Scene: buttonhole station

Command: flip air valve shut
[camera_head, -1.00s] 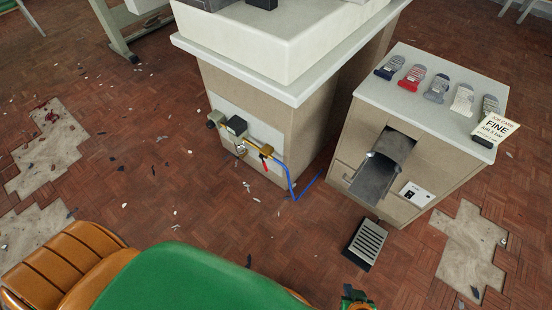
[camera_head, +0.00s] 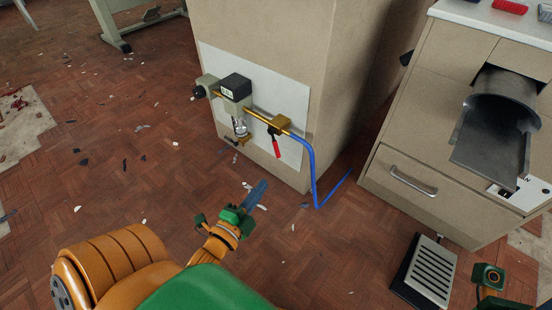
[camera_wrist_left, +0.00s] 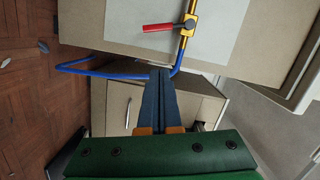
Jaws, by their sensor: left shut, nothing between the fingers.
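The air valve is a brass fitting (camera_head: 272,122) on a pipe along the side of a beige cabinet, with a red lever (camera_head: 276,148) hanging down from it. In the left wrist view the red lever (camera_wrist_left: 160,27) points left, roughly square to the brass pipe (camera_wrist_left: 188,22). My left gripper (camera_head: 260,188) is below the lever and apart from it. Its blue fingers are together and empty; they also show in the left wrist view (camera_wrist_left: 159,72), pointing toward the valve. My right gripper's fingers are not visible.
A blue hose (camera_head: 312,170) runs down from the valve to the floor. A regulator with a black cap (camera_head: 236,87) and a glass bowl sits left of the valve. A drawer unit (camera_head: 400,160) and a foot pedal (camera_head: 427,272) stand to the right. Open floor lies left.

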